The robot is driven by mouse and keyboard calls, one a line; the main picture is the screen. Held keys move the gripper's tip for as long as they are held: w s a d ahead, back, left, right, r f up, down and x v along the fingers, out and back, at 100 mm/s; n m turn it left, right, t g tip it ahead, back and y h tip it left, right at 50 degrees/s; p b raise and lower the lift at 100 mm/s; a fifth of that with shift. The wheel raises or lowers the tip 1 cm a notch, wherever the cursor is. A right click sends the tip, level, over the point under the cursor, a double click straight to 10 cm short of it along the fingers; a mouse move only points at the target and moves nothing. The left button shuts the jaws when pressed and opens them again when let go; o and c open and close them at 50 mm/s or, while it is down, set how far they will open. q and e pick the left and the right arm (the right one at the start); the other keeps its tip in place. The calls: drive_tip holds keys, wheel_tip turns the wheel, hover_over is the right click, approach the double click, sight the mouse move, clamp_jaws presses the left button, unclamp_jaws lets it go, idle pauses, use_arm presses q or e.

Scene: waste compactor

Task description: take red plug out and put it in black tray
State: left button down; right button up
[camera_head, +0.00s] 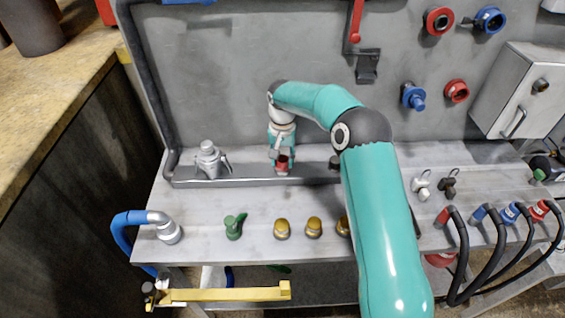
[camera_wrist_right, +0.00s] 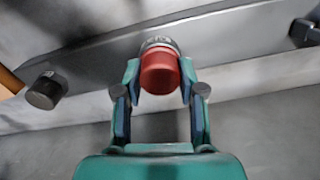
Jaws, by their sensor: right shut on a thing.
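The red plug (camera_head: 282,164) is at the long grey rail (camera_head: 240,182) along the back of the bench. My right gripper (camera_head: 281,155) reaches down over it from above. In the right wrist view the red plug (camera_wrist_right: 160,74) sits between the two fingers of my right gripper (camera_wrist_right: 160,85), which are shut on its sides. A silver ring (camera_wrist_right: 157,43) shows just beyond the plug, against the rail. I cannot tell whether the plug is still seated in it. My left gripper is not in view. I cannot make out a black tray for certain.
A silver fitting (camera_head: 209,160) stands on the rail to the left. A green piece (camera_head: 234,226) and brass knobs (camera_head: 282,229) stand along the bench front. Black hoses (camera_head: 487,262) crowd the right. A grey cabinet (camera_head: 520,90) hangs on the back panel.

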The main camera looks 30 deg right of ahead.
drive_tip(key=shift+r+n+p, duration=0.1)
drive_tip(key=shift+n+p, duration=0.25)
drive_tip(key=shift+n, duration=0.75)
drive_tip(key=n, duration=0.3)
drive_tip(key=shift+w, duration=0.1)
drive_tip(key=o, duration=1.2)
drive_tip(key=shift+o, duration=0.2)
drive_tip(key=shift+c, duration=0.4)
